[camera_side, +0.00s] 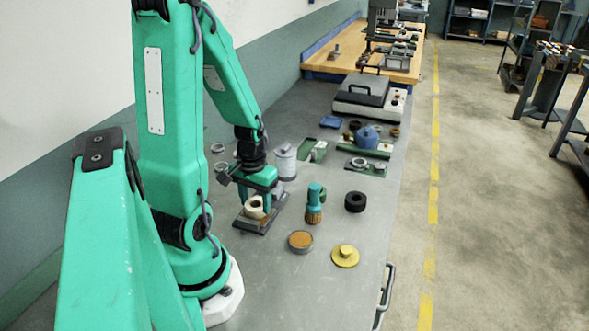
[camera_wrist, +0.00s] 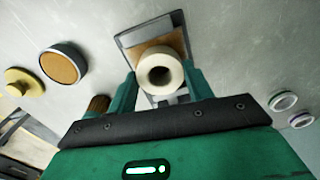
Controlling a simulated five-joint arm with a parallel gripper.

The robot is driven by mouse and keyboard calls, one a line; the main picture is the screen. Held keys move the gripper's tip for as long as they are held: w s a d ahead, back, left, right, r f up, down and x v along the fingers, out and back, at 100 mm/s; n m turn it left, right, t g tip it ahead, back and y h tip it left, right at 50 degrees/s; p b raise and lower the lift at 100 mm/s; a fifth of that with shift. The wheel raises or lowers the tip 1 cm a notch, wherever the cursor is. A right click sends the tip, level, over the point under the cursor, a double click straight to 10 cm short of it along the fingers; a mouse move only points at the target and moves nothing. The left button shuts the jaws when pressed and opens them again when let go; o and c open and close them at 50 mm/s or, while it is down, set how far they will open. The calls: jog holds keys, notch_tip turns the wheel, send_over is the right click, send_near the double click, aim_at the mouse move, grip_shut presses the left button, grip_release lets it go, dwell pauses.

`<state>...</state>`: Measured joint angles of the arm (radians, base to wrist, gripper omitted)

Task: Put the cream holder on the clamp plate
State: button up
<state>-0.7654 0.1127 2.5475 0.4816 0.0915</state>
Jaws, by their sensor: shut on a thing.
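The cream holder (camera_side: 253,209) is a short, thick ring with a dark central hole. It also shows in the wrist view (camera_wrist: 143,73). My gripper (camera_side: 256,203) points down with one finger on each side of the holder; in the wrist view its fingers (camera_wrist: 160,74) are shut on it. The clamp plate (camera_side: 247,227) is a dark grey rectangle with a tan pad, directly beneath the holder. In the wrist view its grey edge (camera_wrist: 124,40) and tan pad show around and behind the holder. I cannot tell whether the holder touches the pad.
To the right stand a teal-and-brown brush-like piece (camera_side: 314,203), a black ring (camera_side: 355,201), an orange-topped disc (camera_side: 300,241) and a yellow knobbed disc (camera_side: 345,256). A white canister (camera_side: 285,161) stands close behind my gripper. The bench front is clear.

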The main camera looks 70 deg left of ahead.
aim_at(256, 204)
jog(key=shift+f, duration=0.2)
jog(key=o, duration=1)
jog(key=shift+r, duration=0.1)
notch_tip(256, 204, up, 12)
dwell(0.7)
dwell(0.5)
jog(key=w+d+r+m+t, duration=0.2)
jog(key=d+r+m, duration=0.2)
jog(key=d, duration=0.4)
jog(key=w+d+r+m+t, duration=0.2)
jog(key=d+r, duration=0.3)
jog(key=d, duration=0.4)
jog(key=shift+w+d+r+m+t, duration=0.2)
jog(key=shift+r+m+t, duration=0.05)
jog(key=shift+m+t, duration=0.6)
